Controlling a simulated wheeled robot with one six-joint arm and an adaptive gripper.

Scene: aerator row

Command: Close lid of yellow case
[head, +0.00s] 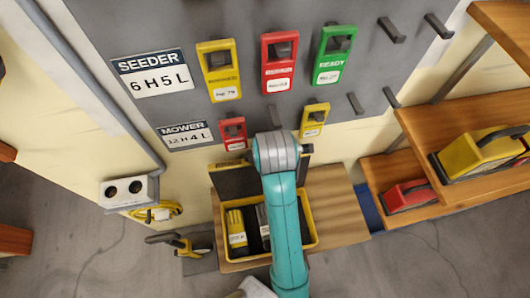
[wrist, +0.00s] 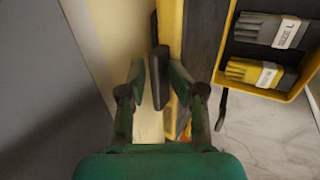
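In the wrist view the lid shows nearly edge-on as a yellow strip (wrist: 171,25) with a dark inner side. My gripper (wrist: 160,88) has its fingers apart, with a dark upright piece, perhaps the lid's handle, between them. I cannot tell whether they touch it. The gripper is hidden behind my arm in the head view.
The grey wall panel (head: 180,28) carries yellow, red and green tags on hooks close above the lid. Wooden shelves at right hold a yellow case (head: 478,155) and a red case (head: 408,194). A socket box (head: 128,190) is at left.

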